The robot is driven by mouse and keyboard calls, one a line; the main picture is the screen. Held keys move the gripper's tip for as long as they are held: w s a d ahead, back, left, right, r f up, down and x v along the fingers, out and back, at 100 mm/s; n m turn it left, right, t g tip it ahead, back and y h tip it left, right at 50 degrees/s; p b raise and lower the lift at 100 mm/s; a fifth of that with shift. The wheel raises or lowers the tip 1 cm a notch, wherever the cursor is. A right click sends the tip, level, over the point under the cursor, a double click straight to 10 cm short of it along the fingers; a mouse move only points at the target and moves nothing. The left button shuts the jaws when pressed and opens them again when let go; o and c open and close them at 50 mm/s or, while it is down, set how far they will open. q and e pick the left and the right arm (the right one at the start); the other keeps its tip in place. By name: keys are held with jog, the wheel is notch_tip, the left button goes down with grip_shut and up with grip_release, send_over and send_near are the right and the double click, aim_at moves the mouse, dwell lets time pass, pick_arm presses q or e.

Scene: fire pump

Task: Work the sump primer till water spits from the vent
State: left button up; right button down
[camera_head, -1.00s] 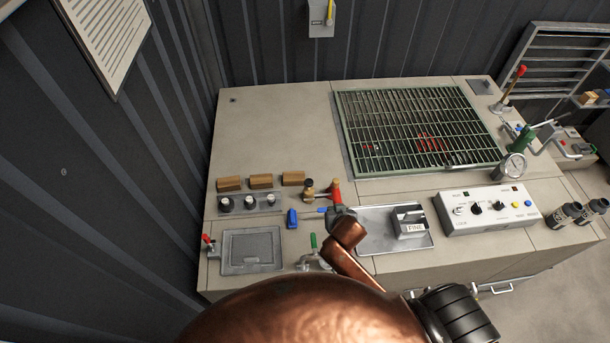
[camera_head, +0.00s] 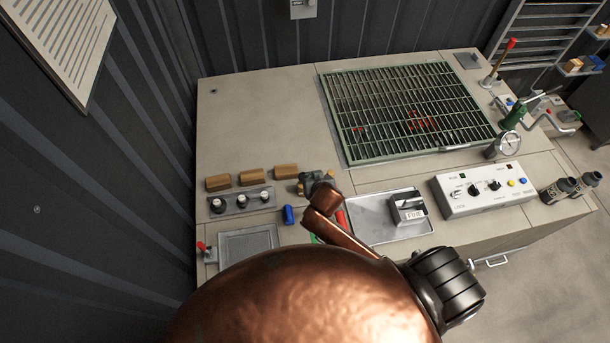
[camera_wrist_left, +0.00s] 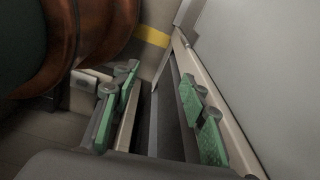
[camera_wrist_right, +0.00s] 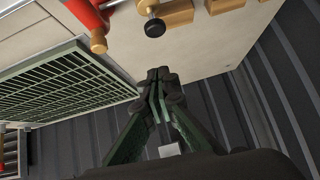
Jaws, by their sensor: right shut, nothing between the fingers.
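A green hand pump (camera_head: 514,116) with a bent grey lever stands at the bench's right side, beside a round gauge (camera_head: 509,145). No label that I can read marks a primer or a vent.
A green grating (camera_head: 410,108) covers the bench's back middle. Wooden blocks (camera_head: 250,178), a knob strip (camera_head: 240,202), a metal tray (camera_head: 370,225) and a white control box (camera_head: 486,189) occupy the front. A red-knobbed lever (camera_head: 505,60) stands back right. The back-left top is clear.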

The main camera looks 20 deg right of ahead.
jog(key=p, duration=0.1)
send_near(303, 173)
notch_tip(303, 173, up, 2)
jog(key=w, duration=0.2)
jog(key=shift+w+d+f+p, duration=0.4)
jog(key=shift+w+d+f, duration=0.15)
jog(key=shift+w+f, duration=0.35)
notch_tip(303, 173, down, 3)
jog(key=shift+r+p, duration=0.2)
jog(key=shift+p, duration=0.1)
pick_arm(q)
jog(key=shift+w+r, duration=0.35)
jog(key=shift+r, duration=0.35)
jog(key=shift+w+r, duration=0.35)
jog(key=shift+r, duration=0.35)
pick_arm(e)
jog(key=shift+a+f, duration=0.15)
jog(key=shift+f, duration=0.65)
